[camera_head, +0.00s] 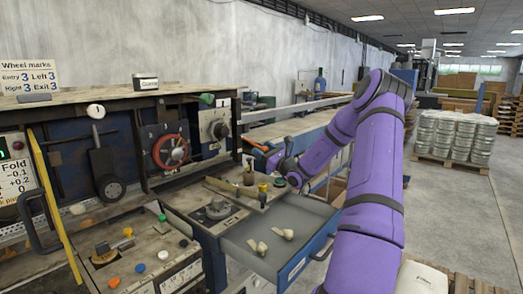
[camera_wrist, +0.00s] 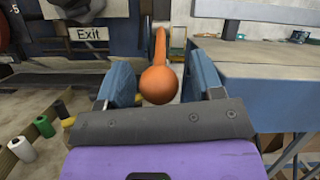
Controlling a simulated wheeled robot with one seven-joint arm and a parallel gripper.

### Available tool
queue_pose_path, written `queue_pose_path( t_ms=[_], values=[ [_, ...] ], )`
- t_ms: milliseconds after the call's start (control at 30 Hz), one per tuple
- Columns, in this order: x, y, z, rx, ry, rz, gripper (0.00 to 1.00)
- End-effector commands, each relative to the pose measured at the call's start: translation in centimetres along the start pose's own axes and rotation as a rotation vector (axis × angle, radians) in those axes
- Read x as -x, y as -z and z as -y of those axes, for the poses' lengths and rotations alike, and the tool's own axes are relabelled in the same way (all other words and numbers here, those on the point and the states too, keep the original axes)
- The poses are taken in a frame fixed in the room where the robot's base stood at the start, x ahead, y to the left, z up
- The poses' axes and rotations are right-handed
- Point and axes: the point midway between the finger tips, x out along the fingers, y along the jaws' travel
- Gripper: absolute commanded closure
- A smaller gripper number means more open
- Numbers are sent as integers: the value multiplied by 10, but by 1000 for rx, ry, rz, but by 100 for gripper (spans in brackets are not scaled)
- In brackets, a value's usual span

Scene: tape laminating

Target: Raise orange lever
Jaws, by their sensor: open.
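The orange lever (camera_wrist: 158,85) is in the middle of the wrist view, its round ball end towards the camera and its shaft running away and up. My gripper (camera_wrist: 161,68) is open, with one blue-grey finger on each side of the ball. A gap shows on the left of the ball; I cannot tell whether either finger touches it. In the head view the lever (camera_head: 256,146) shows as a small orange piece beside the machine's right end. My gripper (camera_head: 287,166) is just right of it there, and part of the lever is hidden.
An "Exit" sign (camera_wrist: 89,33) is left of the lever. A blue-sided bench (camera_wrist: 265,75) stands close on the right. Below the arm, an open drawer (camera_head: 312,222) holds small pale items. A red handwheel (camera_head: 170,150) is on the machine front. Open floor lies at the right.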

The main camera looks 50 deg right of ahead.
Motion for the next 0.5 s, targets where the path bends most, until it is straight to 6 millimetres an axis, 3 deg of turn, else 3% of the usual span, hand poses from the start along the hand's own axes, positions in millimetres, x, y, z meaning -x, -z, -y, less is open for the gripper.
queue_pose_path(
  t_ms=[400, 433, 500],
  values=[
    [-9, 0, 0, -1, 0, -1, 39],
    [-9, 0, 0, -1, 0, -1, 42],
    [-9, 0, 0, -1, 0, 0, 58]
  ],
)
